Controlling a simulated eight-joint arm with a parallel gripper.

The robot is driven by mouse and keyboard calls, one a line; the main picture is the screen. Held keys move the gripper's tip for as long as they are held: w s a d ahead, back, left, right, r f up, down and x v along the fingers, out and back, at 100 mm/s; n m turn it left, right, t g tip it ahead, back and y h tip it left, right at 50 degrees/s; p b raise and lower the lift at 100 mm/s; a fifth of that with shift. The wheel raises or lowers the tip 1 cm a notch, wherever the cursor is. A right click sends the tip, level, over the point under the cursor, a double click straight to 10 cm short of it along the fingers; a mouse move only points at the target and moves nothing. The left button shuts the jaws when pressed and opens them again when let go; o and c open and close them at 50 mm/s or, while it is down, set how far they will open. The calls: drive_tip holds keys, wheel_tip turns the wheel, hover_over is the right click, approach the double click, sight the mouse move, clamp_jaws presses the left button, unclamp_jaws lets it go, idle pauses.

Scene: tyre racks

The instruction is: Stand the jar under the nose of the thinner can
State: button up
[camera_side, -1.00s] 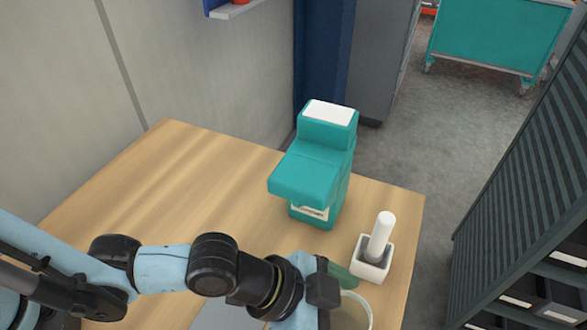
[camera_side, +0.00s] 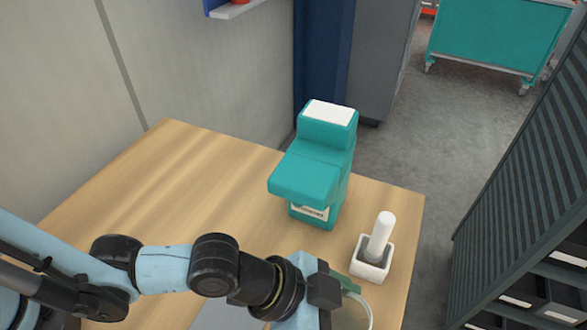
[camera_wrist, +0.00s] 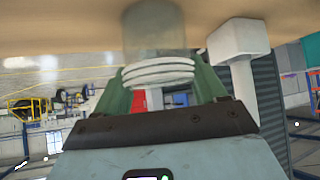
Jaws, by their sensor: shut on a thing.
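The thinner can (camera_side: 330,135) is a teal, dispenser-shaped body with a white top, standing on the wooden table. Its nose (camera_side: 303,176) juts out toward the front left, with clear table beneath. The jar (camera_side: 356,312) is a clear, round vessel at the table's front, partly hidden by my gripper and the picture's edge. In the wrist view the jar (camera_wrist: 153,30) shows upside down with a white threaded neck. My gripper (camera_wrist: 158,80) is shut on the jar, its green fingers on both sides of the neck. The jar's base cannot be seen clearly.
A white square holder with a white rod (camera_side: 380,238) stands close to the right of the jar, behind it. A grey flat patch (camera_side: 225,317) lies under my arm. The wooden table (camera_side: 190,180) is clear left of the can. A dark rack (camera_side: 530,180) stands at the right.

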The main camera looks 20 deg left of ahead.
drive_tip(key=shift+r, duration=0.15)
wheel_tip(320, 180, up, 9)
drive_tip(key=n+t+y, duration=0.4)
drive_tip(key=n+t, duration=0.1)
drive_tip(key=n, duration=0.3)
approach(298, 206)
drive_tip(key=w+a+f, duration=0.2)
drive_tip(key=w+a, duration=0.5)
drive_tip(key=a, duration=0.6)
drive_tip(key=a+r+n+y, duration=0.4)
drive_tip(key=a+n+y, duration=0.15)
drive_tip(key=a, duration=0.85)
drive_tip(key=s+d+f+m+h, duration=0.15)
drive_tip(key=d+f, duration=0.25)
drive_tip(key=d, duration=0.6)
drive_tip(key=s+d+f+m+h, duration=0.1)
drive_tip(key=d+f+m+h, duration=0.15)
drive_tip(key=d, duration=0.65)
drive_tip(key=s+d+f+m+h, duration=0.1)
drive_tip(key=d+f, duration=0.3)
drive_tip(key=d, duration=0.6)
drive_tip(key=shift+n+y, duration=0.25)
drive_tip(key=shift+n, duration=0.1)
drive_tip(key=w, duration=0.2)
drive_tip(key=w+d, duration=0.1)
drive_tip(key=w, duration=0.1)
drive_tip(key=shift+r, duration=0.3)
drive_tip(key=shift+f, duration=2.4)
